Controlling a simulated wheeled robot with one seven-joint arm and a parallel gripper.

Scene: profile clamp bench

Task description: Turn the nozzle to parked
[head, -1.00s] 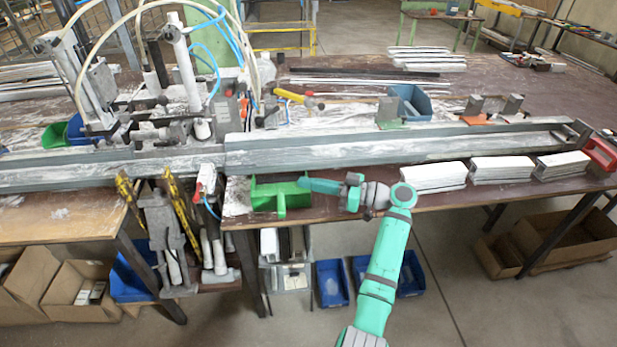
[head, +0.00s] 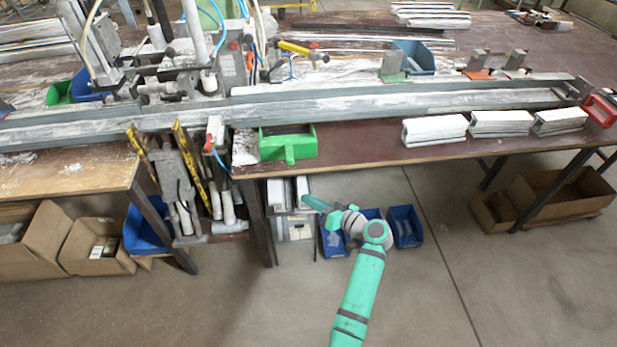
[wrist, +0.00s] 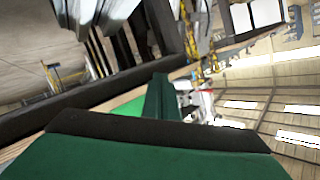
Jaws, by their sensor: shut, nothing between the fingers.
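A yellow-handled tool (head: 295,48) with a red end lies on the bench behind the long grey profile; it may be the nozzle, but it is too small to be sure. A red and white fitting (head: 216,130) with a blue hose sits at the bench's front, left of the green bin. I cannot tell any nozzle setting. My teal gripper (head: 312,202) is shut and empty. It is low in front of the bench, below the green bin and apart from both parts. The wrist view shows its green fingers (wrist: 161,98) close up.
The green bin (head: 288,143) stands at the bench's front edge. White profile stacks (head: 434,131) stand to its right. The long grey profile (head: 370,101) crosses the bench. Blue bins (head: 404,226) are below. The floor at lower right is clear.

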